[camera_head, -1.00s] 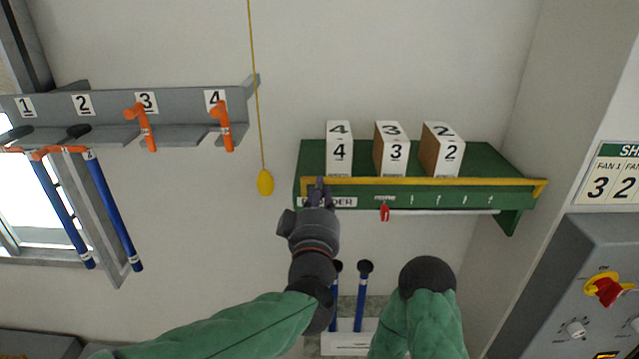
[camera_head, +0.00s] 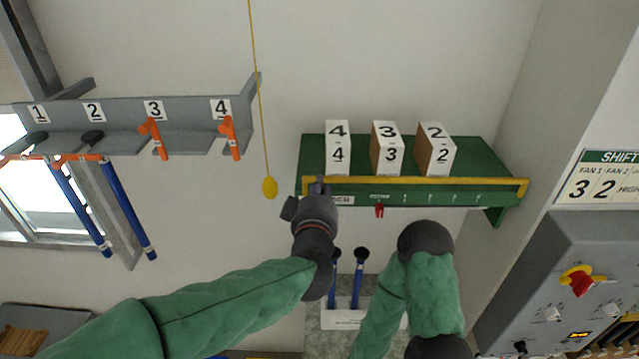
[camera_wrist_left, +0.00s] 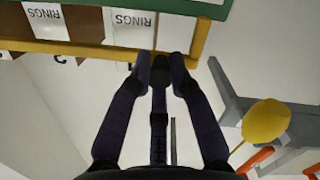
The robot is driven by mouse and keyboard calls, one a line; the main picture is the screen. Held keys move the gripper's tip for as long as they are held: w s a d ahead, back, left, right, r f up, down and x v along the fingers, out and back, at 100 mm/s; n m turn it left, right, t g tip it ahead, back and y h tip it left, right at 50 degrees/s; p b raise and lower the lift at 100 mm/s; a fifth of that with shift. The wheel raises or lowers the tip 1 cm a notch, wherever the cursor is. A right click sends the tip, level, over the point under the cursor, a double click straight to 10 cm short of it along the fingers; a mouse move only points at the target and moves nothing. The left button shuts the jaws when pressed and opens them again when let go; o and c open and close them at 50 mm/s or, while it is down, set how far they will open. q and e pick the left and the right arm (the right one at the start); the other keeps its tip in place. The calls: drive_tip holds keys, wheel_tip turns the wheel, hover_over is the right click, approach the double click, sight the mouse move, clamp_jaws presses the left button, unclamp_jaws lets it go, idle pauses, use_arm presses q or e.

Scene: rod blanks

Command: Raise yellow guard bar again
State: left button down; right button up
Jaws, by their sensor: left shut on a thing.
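The yellow guard bar (camera_head: 470,181) runs level along the front of the green shelf (camera_head: 488,160), in front of the lower part of the numbered boxes. My left gripper (camera_head: 318,186) is shut on the bar near its left end. In the left wrist view, the fingers (camera_wrist_left: 160,72) close at the yellow bar (camera_wrist_left: 75,48), and their tips hide part of it. My right arm is folded at the lower middle of the head view, and its gripper is out of view.
White-faced boxes 4 (camera_head: 338,153), 3 (camera_head: 387,155) and 2 (camera_head: 437,155) stand on the shelf. A red hook (camera_head: 379,210) hangs below. A yellow pull knob (camera_head: 269,187) hangs left of my gripper. A grey rack (camera_head: 185,110) is left; a control panel (camera_head: 560,255) is right.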

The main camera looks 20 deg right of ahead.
use_arm(q)
drive_tip(key=shift+f, duration=0.4)
drive_tip(key=c, duration=1.3)
unclamp_jaws()
drive_tip(key=shift+o, duration=0.7)
drive_tip(key=shift+r, duration=0.15)
drive_tip(key=v, duration=1.2)
drive_tip(key=shift+d, duration=0.1)
